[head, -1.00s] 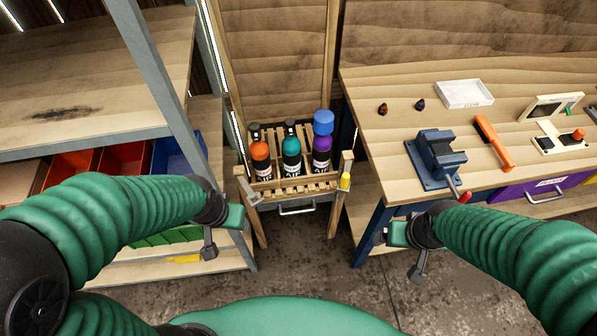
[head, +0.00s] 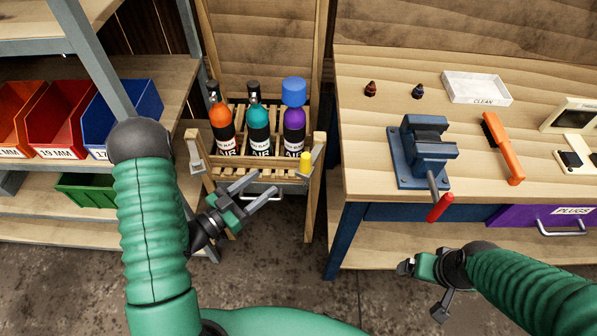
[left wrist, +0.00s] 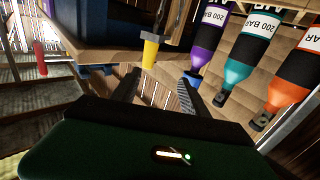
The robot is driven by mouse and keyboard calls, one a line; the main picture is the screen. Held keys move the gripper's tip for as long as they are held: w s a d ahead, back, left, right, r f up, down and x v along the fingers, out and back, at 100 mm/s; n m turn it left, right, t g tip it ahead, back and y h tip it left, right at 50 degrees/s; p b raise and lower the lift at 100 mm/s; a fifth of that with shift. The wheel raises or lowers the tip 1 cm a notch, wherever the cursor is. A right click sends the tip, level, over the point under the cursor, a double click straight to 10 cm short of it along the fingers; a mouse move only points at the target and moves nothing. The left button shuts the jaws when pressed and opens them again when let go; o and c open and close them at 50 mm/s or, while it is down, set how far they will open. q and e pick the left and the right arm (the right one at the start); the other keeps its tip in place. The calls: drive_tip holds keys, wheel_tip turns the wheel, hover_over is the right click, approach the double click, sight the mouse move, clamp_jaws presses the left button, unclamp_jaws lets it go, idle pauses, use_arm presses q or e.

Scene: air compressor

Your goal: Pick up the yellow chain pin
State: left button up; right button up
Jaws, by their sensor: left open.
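The yellow chain pin (head: 305,161) stands upright at the right front corner of the wooden bottle rack (head: 270,178). It also shows in the left wrist view (left wrist: 149,52), above and beyond the fingers. My left gripper (head: 262,188) is open and empty in front of the rack, lower and to the left of the pin, its fingers pointing right toward it. A gap remains between the fingers and the pin. My right gripper (head: 424,286) hangs at the lower right, away from the pin, below the workbench edge; its jaw opening is not clear.
Orange (head: 222,130), teal (head: 257,130) and purple (head: 294,130) air bottles stand in the rack. A workbench (head: 380,185) with a blue vise (head: 424,155) is to the right. Shelves with coloured bins (head: 60,115) are to the left. A metal bracket (head: 195,150) sits at the rack's left corner.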

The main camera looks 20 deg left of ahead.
sight(304, 163)
use_arm(q)
drive_tip(key=w+d, duration=0.5)
drive_tip(key=w+d+r, duration=0.1)
drive_tip(key=w+d, duration=0.1)
drive_tip(key=d, duration=0.1)
drive_tip(key=shift+w, duration=0.3)
drive_tip(key=w, duration=0.3)
drive_tip(key=shift+w+f, duration=0.35)
drive_tip(key=x, duration=0.3)
drive_tip(key=shift+w+d, duration=0.15)
drive_tip(key=shift+d, duration=0.45)
drive_tip(key=shift+d+r, duration=0.1)
drive_tip(key=shift+d, duration=0.3)
drive_tip(key=shift+c, duration=1)
drive_tip(key=shift+a, duration=0.65)
drive_tip(key=c, duration=0.7)
clamp_jaws()
drive_tip(key=shift+d, duration=0.35)
use_arm(e)
drive_tip(key=shift+w+d, duration=0.1)
drive_tip(key=shift+d, duration=1)
